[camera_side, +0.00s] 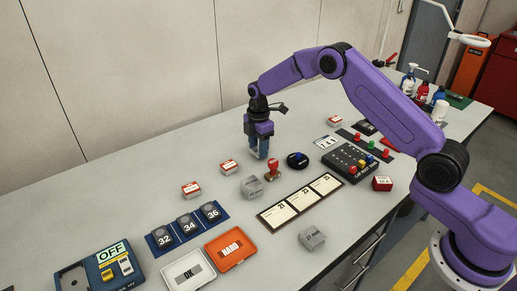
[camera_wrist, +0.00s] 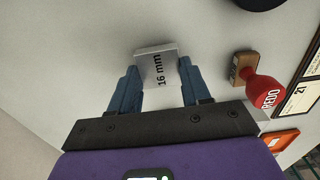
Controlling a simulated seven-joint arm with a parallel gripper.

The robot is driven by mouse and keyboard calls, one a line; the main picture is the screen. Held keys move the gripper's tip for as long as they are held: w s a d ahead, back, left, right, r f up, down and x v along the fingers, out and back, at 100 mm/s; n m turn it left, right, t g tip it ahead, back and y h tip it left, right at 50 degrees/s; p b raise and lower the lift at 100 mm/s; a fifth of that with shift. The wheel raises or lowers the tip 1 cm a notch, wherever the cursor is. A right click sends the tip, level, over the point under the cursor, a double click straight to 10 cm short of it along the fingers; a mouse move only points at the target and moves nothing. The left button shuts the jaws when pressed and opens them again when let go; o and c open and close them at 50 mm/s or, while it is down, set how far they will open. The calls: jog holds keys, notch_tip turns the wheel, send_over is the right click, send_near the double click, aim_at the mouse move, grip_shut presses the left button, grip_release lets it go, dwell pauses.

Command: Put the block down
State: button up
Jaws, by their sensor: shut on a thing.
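The block in my gripper is a light metal block marked "16 mm" (camera_wrist: 157,66), seen in the wrist view between the two blue fingers. My gripper (camera_side: 259,155) is shut on it, pointing down over the grey table left of the middle of the work area. In the side view the fingers largely hide the held block, and I cannot tell whether it touches the table. Two other grey blocks are on the table: one (camera_side: 252,187) just in front of my gripper and one marked "27 mm" (camera_side: 312,238) nearer the front edge.
A red stamp (camera_side: 272,170) stands close to my gripper's right, with a dark round item (camera_side: 297,160) beyond it. Small red-and-white boxes (camera_side: 228,167) lie to the left. A card strip (camera_side: 300,202), a button box (camera_side: 350,161) and an orange tray (camera_side: 230,249) surround. Table behind is clear.

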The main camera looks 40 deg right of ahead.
jog(key=shift+f, duration=0.55)
jog(key=shift+f, duration=0.1)
jog(key=o, duration=1.1)
